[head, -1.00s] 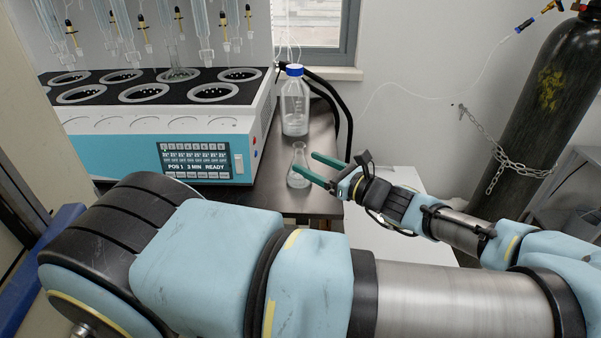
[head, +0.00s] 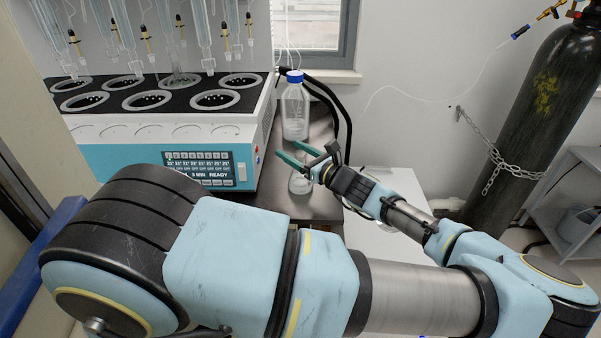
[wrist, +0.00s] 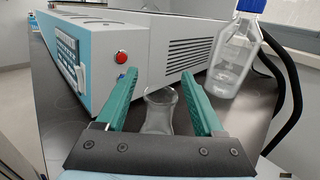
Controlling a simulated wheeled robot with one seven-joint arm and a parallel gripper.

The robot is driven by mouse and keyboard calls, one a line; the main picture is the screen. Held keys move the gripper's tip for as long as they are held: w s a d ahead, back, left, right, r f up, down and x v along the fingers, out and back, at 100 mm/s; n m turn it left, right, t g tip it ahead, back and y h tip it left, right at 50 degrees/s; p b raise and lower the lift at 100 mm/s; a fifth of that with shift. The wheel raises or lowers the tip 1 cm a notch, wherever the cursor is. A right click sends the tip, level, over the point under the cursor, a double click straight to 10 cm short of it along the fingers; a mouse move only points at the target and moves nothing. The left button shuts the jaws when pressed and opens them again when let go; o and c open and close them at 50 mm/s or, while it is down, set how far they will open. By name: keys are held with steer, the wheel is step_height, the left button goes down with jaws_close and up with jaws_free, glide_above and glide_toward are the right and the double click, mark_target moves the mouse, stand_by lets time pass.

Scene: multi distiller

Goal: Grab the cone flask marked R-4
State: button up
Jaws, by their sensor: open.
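A small clear glass cone flask (head: 300,183) stands upright on the dark bench, right of the distiller. No marking on it is readable. My gripper (head: 289,151) is open, with its two green fingers reaching over the flask and hiding its upper part in the head view. In the wrist view, the flask (wrist: 159,118) shows between the spread fingers of my gripper (wrist: 160,74), with a visible gap to each finger at its neck. Its base is partly hidden behind the dark gripper body.
The blue and white distiller (head: 200,165) stands close left of the flask. A blue-capped bottle (head: 295,112) stands behind it, to the right in the wrist view (wrist: 232,62). Black hoses (head: 345,118) run beside the bottle. A chained gas cylinder (head: 528,110) stands at the right.

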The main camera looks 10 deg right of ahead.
steer(key=shift+w+a, duration=0.1)
steer(key=shift+w, duration=0.05)
jaws_close()
stand_by(0.5)
stand_by(0.9)
